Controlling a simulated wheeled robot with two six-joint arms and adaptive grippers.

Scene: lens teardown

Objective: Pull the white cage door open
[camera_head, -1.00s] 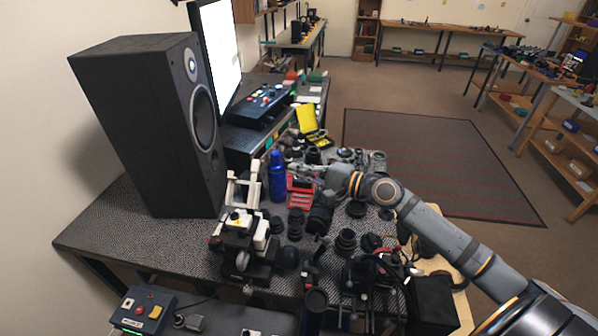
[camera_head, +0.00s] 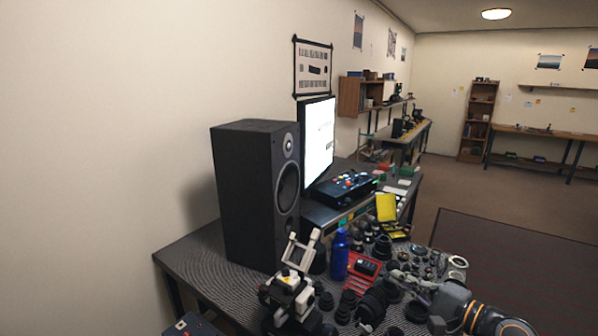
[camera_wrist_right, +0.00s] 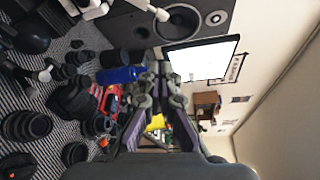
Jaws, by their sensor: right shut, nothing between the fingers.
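The white cage door appears as a pale open frame (camera_head: 300,248) standing tilted on top of a black-and-white device (camera_head: 290,288) at the near end of the bench. White parts, probably of this device, show at the top left edge of the right wrist view (camera_wrist_right: 95,8). My right gripper (camera_head: 398,276) is right of the frame, beyond the blue bottle and red tray, and not touching the frame. In the wrist view the gripper (camera_wrist_right: 160,70) has its fingers together with nothing between them. My left gripper is not in view.
A blue bottle (camera_head: 339,255) and a red tray (camera_head: 362,266) stand between the frame and my right gripper. Dark lens parts (camera_head: 372,303) crowd the bench. A large black speaker (camera_head: 250,195) and a bright monitor (camera_head: 318,145) stand behind.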

